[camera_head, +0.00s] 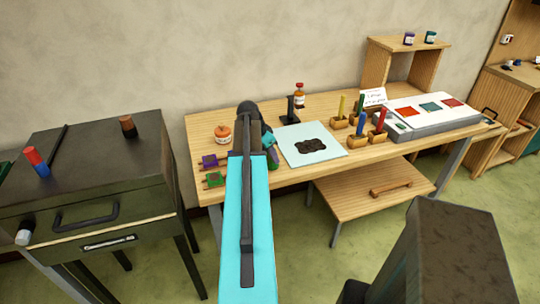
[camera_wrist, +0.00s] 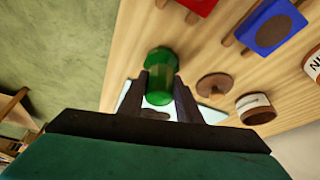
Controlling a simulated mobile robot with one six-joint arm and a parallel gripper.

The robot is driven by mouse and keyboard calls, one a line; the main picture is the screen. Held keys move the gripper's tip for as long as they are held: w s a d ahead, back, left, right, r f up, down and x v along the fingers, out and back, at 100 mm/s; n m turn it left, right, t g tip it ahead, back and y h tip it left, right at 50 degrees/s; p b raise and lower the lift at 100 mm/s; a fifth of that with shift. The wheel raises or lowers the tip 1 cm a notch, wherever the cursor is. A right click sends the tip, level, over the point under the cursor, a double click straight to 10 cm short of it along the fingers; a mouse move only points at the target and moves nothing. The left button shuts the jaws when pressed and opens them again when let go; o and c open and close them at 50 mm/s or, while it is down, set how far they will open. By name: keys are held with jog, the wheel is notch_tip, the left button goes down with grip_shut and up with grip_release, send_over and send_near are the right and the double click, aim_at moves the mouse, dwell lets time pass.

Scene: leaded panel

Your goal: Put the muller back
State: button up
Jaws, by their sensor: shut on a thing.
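The muller (camera_wrist: 161,62), a green glass-like piece, sits between the two dark fingers of my gripper (camera_wrist: 160,82) in the wrist view. My gripper is shut on it, over the wooden table. The pale slab (camera_head: 316,156) with a dark patch of paint lies to the right of my arm. A round brown disc (camera_wrist: 212,83) lies on the wood to the right of the muller in the wrist view.
An orange jar (camera_head: 222,134) stands left of my arm, with purple (camera_head: 209,160) and green (camera_head: 214,179) holders nearer. A bottle (camera_head: 299,96), a small black stand (camera_head: 290,110) and several coloured sticks in wooden blocks (camera_head: 361,142) stand around the slab. A dark cabinet (camera_head: 85,150) is at left.

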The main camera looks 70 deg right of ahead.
jog(key=shift+f, duration=0.1)
dwell(0.3)
jog(key=o, duration=1.2)
jog(key=b+v, duration=0.2)
jog(key=v, duration=1)
jog(key=shift+b, duration=0.3)
jog(key=shift+s, duration=0.1)
jog(key=shift+r, duration=0.25)
